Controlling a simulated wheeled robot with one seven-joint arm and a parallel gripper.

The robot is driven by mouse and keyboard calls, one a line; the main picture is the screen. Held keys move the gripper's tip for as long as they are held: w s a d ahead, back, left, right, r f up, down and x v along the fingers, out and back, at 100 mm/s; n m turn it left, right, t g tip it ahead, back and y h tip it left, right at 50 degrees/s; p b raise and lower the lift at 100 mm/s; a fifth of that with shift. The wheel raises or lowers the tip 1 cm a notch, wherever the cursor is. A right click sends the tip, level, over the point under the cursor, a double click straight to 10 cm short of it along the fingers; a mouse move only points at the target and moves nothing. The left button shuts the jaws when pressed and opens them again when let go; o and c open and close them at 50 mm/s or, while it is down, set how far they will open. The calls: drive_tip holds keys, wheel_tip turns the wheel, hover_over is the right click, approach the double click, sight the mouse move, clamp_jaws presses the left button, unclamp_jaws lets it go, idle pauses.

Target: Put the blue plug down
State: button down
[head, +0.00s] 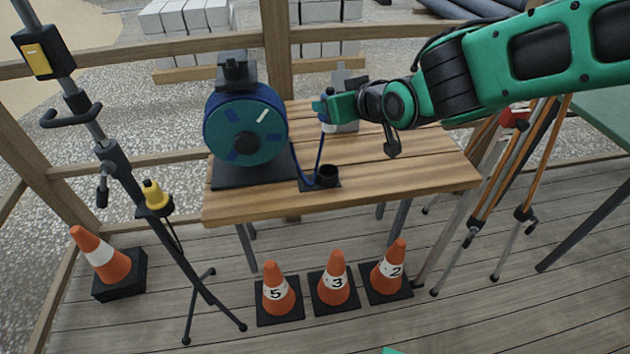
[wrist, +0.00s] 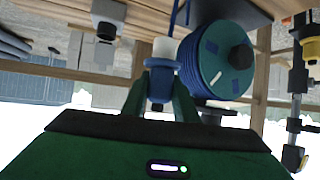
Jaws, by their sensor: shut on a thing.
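The blue plug (wrist: 162,66), with a white part beside its blue collar, is held between the fingers of my gripper (wrist: 160,95). In the head view my gripper (head: 328,108) is above the wooden table (head: 400,165), and the plug (head: 327,127) shows only as a small piece under the fingers. A blue cable (head: 320,158) hangs from it to the tabletop. A blue cable reel (head: 245,130) on a black base stands at the table's left; it also shows in the wrist view (wrist: 215,60). A black cup-like holder (head: 328,175) stands near the front edge, below my gripper.
A grey box-like thing (head: 346,84) stands behind my gripper. The table's right part is clear. Cones numbered 5 (head: 277,290), 3 (head: 336,280) and 2 (head: 390,268) stand on the floor in front. A tripod (head: 490,190) is at right, a pole stand (head: 150,230) at left.

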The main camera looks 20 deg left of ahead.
drive_tip(key=shift+s+a, duration=0.1)
drive_tip(key=shift+a, duration=0.1)
drive_tip(key=s+a+f+n, duration=0.1)
drive_tip(key=s+a+f, duration=0.3)
drive_tip(key=s+a, duration=0.4)
drive_tip(key=shift+g, duration=0.3)
drive_tip(key=w+d+f, duration=0.2)
drive_tip(key=d+f, duration=0.1)
drive_tip(key=w+d+f, duration=0.3)
drive_tip(key=f, duration=0.1)
drive_tip(key=w+d+f, duration=0.2)
drive_tip(key=d+f, duration=0.1)
drive_tip(key=f, duration=0.1)
drive_tip(key=shift+w, duration=0.3)
drive_tip(key=shift+s+d+f, duration=0.1)
drive_tip(key=shift+f, duration=0.15)
drive_tip(key=c, duration=1.8)
unclamp_jaws()
drive_tip(key=o, duration=0.4)
drive_tip(key=shift+f, duration=0.2)
drive_tip(key=shift+w, duration=0.25)
drive_tip(key=shift+a+r, duration=0.2)
drive_tip(key=shift+r, duration=0.1)
